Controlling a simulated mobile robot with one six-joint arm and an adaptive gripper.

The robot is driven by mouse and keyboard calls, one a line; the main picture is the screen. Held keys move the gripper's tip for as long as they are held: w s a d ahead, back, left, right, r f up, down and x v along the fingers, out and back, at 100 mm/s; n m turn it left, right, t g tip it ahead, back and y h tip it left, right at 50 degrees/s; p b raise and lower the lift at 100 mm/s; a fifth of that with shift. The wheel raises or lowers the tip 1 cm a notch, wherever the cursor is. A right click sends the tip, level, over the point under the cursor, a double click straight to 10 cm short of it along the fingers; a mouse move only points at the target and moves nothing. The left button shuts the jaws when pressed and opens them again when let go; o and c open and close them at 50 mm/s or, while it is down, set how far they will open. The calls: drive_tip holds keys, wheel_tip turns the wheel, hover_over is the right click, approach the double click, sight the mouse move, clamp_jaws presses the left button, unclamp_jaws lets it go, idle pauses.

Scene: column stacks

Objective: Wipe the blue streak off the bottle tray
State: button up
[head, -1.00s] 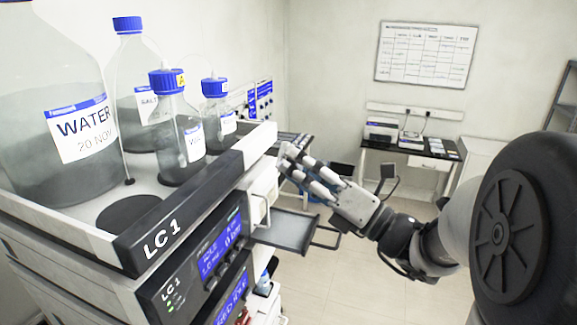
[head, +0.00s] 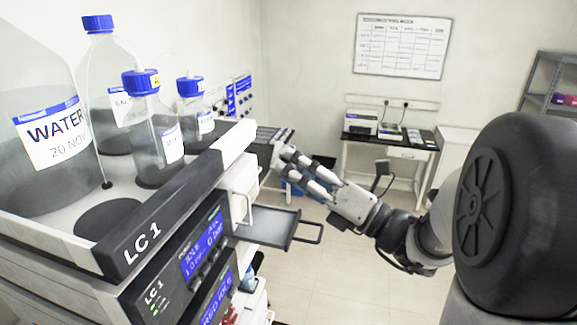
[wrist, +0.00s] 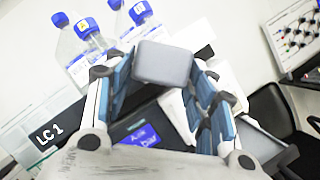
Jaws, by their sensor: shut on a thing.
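The bottle tray (head: 172,212) is a white tray with a dark front edge marked LC 1, on top of an instrument stack at the left of the head view. Its front edge also shows at the left of the wrist view (wrist: 48,134). No blue streak can be made out on it. My gripper (head: 279,157) is in the air to the right of the tray, apart from it. In the wrist view my gripper (wrist: 160,78) is shut on a grey rounded block (wrist: 163,62), held between the fingertips. The block is hard to make out in the head view.
A large water bottle (head: 45,150) and several blue-capped bottles (head: 155,130) stand on the tray, beside a dark round patch (head: 108,218). An open drawer (head: 262,226) juts out below. A desk (head: 395,152) stands at the back. The floor between is clear.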

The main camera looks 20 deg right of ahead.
drive_tip(key=s+d+p, duration=0.1)
drive_tip(key=s+d, duration=0.7)
drive_tip(key=d, duration=0.3)
drive_tip(key=shift+s+d, duration=0.15)
drive_tip(key=shift+d, duration=0.05)
idle(0.4)
